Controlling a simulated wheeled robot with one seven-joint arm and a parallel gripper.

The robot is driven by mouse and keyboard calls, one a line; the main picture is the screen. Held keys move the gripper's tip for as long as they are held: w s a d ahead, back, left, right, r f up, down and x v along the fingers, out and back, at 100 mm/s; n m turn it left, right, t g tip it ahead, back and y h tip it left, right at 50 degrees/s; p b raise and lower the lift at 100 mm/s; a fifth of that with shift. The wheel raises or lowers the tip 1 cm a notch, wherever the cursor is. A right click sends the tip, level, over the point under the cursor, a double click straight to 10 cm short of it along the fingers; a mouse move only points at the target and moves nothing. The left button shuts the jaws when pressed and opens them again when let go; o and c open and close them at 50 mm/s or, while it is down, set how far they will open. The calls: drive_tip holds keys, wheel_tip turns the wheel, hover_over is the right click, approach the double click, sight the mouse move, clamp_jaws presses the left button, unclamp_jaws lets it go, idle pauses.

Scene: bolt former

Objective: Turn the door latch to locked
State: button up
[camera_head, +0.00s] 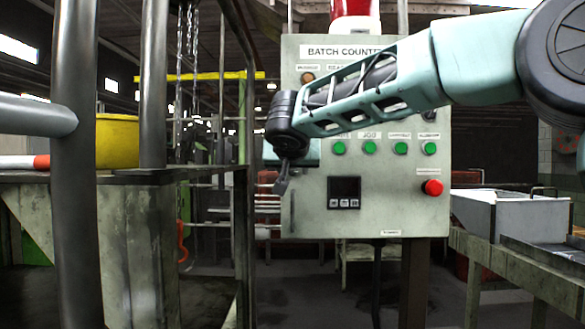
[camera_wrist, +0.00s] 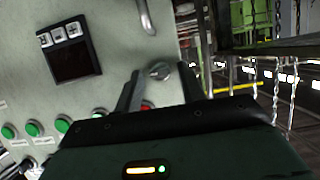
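The grey control cabinet (camera_head: 370,215) labelled BATCH COUNTER stands ahead; its face fills the left of the wrist view (camera_wrist: 105,85). A small round metal knob (camera_wrist: 159,70), apparently the door latch, sits near the cabinet's edge. My gripper (camera_head: 281,186) is at the cabinet's left edge and hides the latch in the head view. In the wrist view my gripper (camera_wrist: 160,83) has its two dark fingers apart, with the knob between or just beyond their tips. I cannot tell whether they touch it, or read the latch's setting. A metal handle (camera_wrist: 147,17) is beside the knob.
Green buttons (camera_head: 370,147), a red button (camera_head: 432,187) and a small display (camera_head: 344,192) are on the cabinet face. Metal posts (camera_head: 75,170) and a yellow container (camera_head: 117,141) are at left. A grey bin (camera_head: 515,215) stands on a bench at right.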

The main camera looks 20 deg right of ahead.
clamp_jaws()
drive_tip(key=shift+f, duration=0.1)
drive_tip(key=n+h+b, duration=0.1)
drive_tip(key=n+b, duration=0.1)
drive_tip(key=shift+a+f+n+h+b, duration=0.15)
drive_tip(key=shift+a+n+h+b, duration=0.15)
drive_tip(key=shift+h+b, duration=0.1)
drive_tip(key=n+h+b, duration=0.1)
drive_tip(key=n, duration=0.1)
drive_tip(key=n+h+b, duration=0.1)
drive_tip(key=shift+w+a+n+g+h, duration=0.1)
drive_tip(key=shift+a+n+g+h, duration=0.05)
drive_tip(key=shift+n+g+h, duration=0.2)
drive_tip(key=n, duration=0.1)
drive_tip(key=n+h+b, duration=0.1)
drive_tip(key=n, duration=0.1)
drive_tip(key=n+h+b, duration=0.1)
drive_tip(key=shift+a+f, duration=0.1)
drive_tip(key=shift+f, duration=0.15)
drive_tip(key=shift+n+t+h+b, duration=0.45)
drive_tip(key=shift+n+t+b, duration=0.45)
drive_tip(key=shift+n, duration=0.65)
